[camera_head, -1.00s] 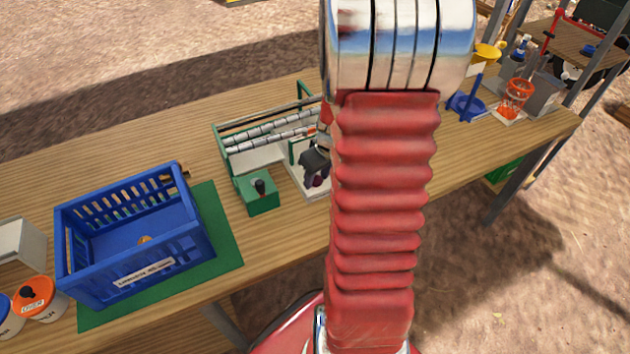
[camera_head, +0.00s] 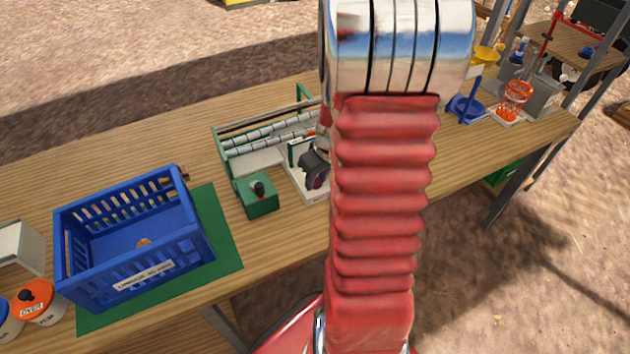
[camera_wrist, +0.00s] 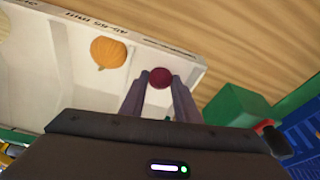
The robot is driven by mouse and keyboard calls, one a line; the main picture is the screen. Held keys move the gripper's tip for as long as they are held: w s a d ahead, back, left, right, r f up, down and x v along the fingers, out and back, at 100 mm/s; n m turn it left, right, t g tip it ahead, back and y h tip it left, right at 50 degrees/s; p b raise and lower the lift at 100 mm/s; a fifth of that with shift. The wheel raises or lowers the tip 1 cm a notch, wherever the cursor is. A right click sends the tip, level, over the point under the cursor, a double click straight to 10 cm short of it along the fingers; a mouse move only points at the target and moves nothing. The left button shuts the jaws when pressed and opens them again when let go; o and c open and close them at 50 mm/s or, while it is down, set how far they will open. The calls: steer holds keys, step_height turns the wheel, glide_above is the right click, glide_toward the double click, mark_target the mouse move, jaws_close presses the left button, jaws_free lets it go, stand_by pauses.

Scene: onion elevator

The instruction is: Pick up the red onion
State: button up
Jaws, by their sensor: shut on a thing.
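The red onion (camera_wrist: 160,77) is dark red and round, between the two fingertips of my gripper (camera_wrist: 160,88) in the wrist view. My gripper is shut on it, at the edge of a white tray (camera_wrist: 165,47). In the head view my dark gripper (camera_head: 312,168) is beside my red arm sleeve, with the red onion (camera_head: 317,183) low between its fingers over the tray (camera_head: 312,195). The sleeve hides part of the tray. I cannot tell whether the onion still touches the tray.
An orange onion (camera_wrist: 108,53) lies in the tray, left of my gripper. A green box with a knob (camera_head: 257,197) and a roller conveyor (camera_head: 270,130) stand close by. A blue crate (camera_head: 135,240) sits on a green mat (camera_head: 228,240). Bare tabletop lies behind the crate.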

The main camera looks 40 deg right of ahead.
mark_target(317, 180)
step_height(317, 180, up, 10)
steer(key=shift+f, duration=0.25)
steer(key=shift+r, duration=0.25)
stand_by(1.5)
stand_by(0.4)
steer(key=w+a+r+m, duration=0.1)
steer(key=w+a+r, duration=0.2)
steer(key=w+a, duration=0.3)
steer(key=w+a+r+m, duration=0.1)
steer(key=w+a+r, duration=0.3)
steer(key=w, duration=0.3)
steer(key=w+a+n, duration=0.1)
steer(key=w+a, duration=0.2)
steer(key=a, duration=0.6)
steer(key=w+a+r+n, duration=0.1)
steer(key=w+a+n, duration=0.1)
steer(key=a, duration=0.7)
steer(key=shift+w+r, duration=0.15)
steer(key=shift+w, duration=0.6)
